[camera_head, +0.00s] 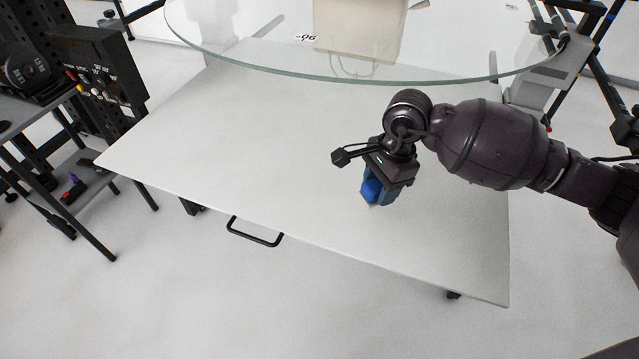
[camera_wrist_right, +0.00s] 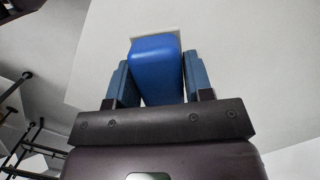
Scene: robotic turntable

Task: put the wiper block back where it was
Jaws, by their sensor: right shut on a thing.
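The wiper block (camera_head: 371,189) is blue, and my right gripper (camera_head: 380,194) is shut on it over the white tabletop, right of the middle in the head view. In the right wrist view the blue wiper block (camera_wrist_right: 157,70) sits between the two fingers of the right gripper (camera_wrist_right: 158,80), with a pale strip at its far end. Whether the block touches the tabletop I cannot tell. My left gripper is not in view.
The white table (camera_head: 270,150) is otherwise bare, with a black handle (camera_head: 254,232) at its front edge. A round glass plate (camera_head: 230,45) overhangs its back, carrying a beige box (camera_head: 358,25). A dark control panel (camera_head: 100,70) and shelf rack stand at left.

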